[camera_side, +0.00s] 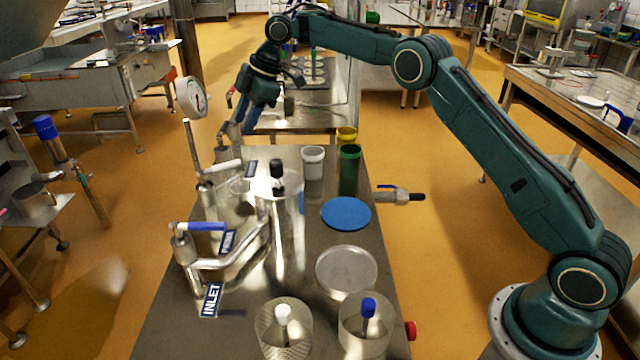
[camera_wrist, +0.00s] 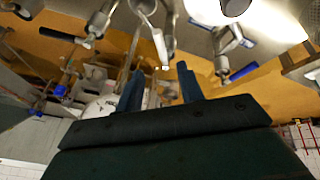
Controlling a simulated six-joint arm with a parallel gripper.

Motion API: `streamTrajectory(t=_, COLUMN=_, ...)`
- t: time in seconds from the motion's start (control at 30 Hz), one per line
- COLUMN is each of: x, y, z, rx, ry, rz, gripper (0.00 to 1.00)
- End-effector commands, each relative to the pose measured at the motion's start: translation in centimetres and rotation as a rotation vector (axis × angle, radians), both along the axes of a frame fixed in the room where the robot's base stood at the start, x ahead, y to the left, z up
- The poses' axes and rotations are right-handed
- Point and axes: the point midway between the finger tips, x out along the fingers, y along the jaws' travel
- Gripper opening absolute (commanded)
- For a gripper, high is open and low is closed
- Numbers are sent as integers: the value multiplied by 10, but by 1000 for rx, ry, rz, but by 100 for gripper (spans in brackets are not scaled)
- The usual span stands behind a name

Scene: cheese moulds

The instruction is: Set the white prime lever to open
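The white lever (camera_side: 223,167) sits on a metal valve on the steel bench in the side view, lying roughly level. A pale lever that seems to be the same one (camera_wrist: 160,47) shows in the wrist view, just beyond my fingertips. My gripper (camera_side: 243,124) points down with blue fingers, above and behind the white lever in the side view. In the wrist view my gripper (camera_wrist: 160,70) has its two fingers apart with nothing held between them. I cannot tell how far the tips are from the lever.
A pressure gauge (camera_side: 190,97) stands tall at the left. Cups, a blue disc (camera_side: 346,213) and glass moulds (camera_side: 285,330) occupy the bench's right side.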

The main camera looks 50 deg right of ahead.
Motion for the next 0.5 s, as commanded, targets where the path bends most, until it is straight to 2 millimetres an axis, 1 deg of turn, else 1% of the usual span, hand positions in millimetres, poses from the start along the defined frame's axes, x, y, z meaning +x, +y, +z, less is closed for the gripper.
streamTrajectory(t=0.2, x=-3, y=-4, z=10, rx=-2, ry=0, rz=-1, gripper=38)
streamTrajectory(t=0.5, x=-4, y=-4, z=11, rx=-2, ry=0, rz=-1, gripper=38)
